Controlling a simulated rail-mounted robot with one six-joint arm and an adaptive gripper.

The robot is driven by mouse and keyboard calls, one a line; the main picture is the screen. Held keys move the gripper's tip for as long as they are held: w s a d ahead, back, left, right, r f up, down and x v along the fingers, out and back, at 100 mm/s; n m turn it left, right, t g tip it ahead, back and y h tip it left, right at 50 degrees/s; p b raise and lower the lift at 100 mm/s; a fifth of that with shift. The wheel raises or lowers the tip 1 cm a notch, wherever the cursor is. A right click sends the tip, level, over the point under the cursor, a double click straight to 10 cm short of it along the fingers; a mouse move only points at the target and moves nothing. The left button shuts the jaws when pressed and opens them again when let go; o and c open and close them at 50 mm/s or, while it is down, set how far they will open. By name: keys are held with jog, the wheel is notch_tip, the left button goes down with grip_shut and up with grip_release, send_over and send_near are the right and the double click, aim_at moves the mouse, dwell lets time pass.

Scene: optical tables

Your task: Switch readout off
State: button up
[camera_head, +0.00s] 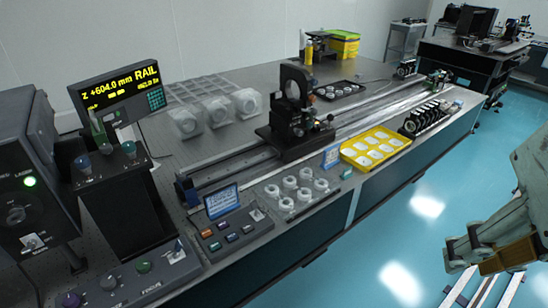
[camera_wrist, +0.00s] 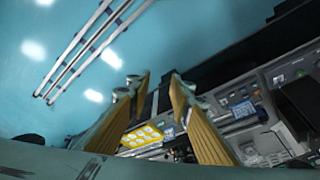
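The readout (camera_head: 120,92) is a dark box at the left of the head view. Its display is lit in yellow and reads Z +604.0 mm, RAIL. A grey control panel (camera_head: 232,232) on the near table edge carries several coloured buttons and a small switch (camera_head: 257,214). Another switch (camera_head: 178,248) is on the panel marked FOCUS. I cannot tell which switch belongs to the readout. My gripper (camera_head: 462,256) is at the lower right, over the floor and well away from the panels. In the wrist view my gripper (camera_wrist: 157,84) is open, with nothing between its fingers.
The optical table carries a rail (camera_head: 225,165) with a dark carriage (camera_head: 292,138), a yellow tray (camera_head: 376,147) and clear ring-shaped parts (camera_head: 303,188). A laser box (camera_head: 25,170) stands at far left. The blue floor (camera_head: 425,205) in front of the table is mostly clear.

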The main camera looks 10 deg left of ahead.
jog(key=w+a+r+m+g+p, duration=0.1)
jog(key=w+a+r+p, duration=0.25)
jog(key=w, duration=0.45)
jog(key=w+a+r+m+g+p, duration=0.1)
jog(key=w+a+r+g+p, duration=0.1)
jog(key=w+r, duration=0.35)
jog(key=w+a+f+m+g+p, duration=0.1)
jog(key=w+a+p, duration=0.3)
jog(key=w, duration=0.5)
jog(key=w+a+f+m+g+p, duration=0.1)
jog(key=w+a+m+g+p, duration=0.15)
jog(key=w+a, duration=0.5)
jog(key=w+a+f+m+g+p, duration=0.2)
jog(key=w+a+f+p, duration=0.5)
jog(key=w+a+f, duration=0.35)
jog(key=w+a+f+m+g+p, duration=0.2)
jog(key=a+f+p, duration=0.3)
jog(key=a+f, duration=0.6)
notch_tip(320, 180, down, 4)
jog(key=shift+w+a+r+g+h+p, duration=0.1)
jog(key=shift+w+a+g+h+p, duration=0.1)
jog(key=shift+w+g+h+p, duration=0.2)
jog(key=shift+s+m, duration=0.15)
jog(key=shift+m, duration=0.1)
